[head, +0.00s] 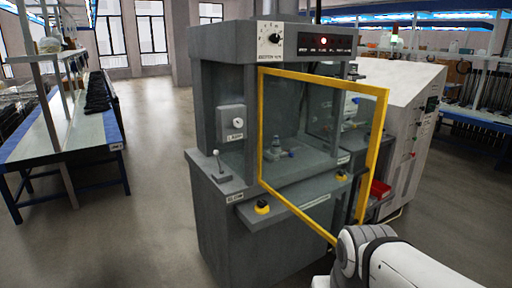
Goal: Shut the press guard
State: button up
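The press (222,95) is a grey machine in the middle of the head view. Its guard (378,140) is a yellow-framed clear panel, hinged at the left of the work opening and swung outward, so it stands open with its right edge toward me. Through the panel I see a small fixture (277,153) on the press bed. My white arm shows at the lower right, near the guard's lower right corner. I cannot tell whether it touches the frame. My gripper's fingers are not visible.
Two yellow-based knobs (262,207) sit on the press's front ledge.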

aim_at(382, 94)
jog(key=i, duration=1)
jog(key=u, duration=0.95)
jog(key=k, duration=1.85)
jog(key=z, duration=0.4)
jog(key=i, duration=1)
jog(key=z, duration=0.05)
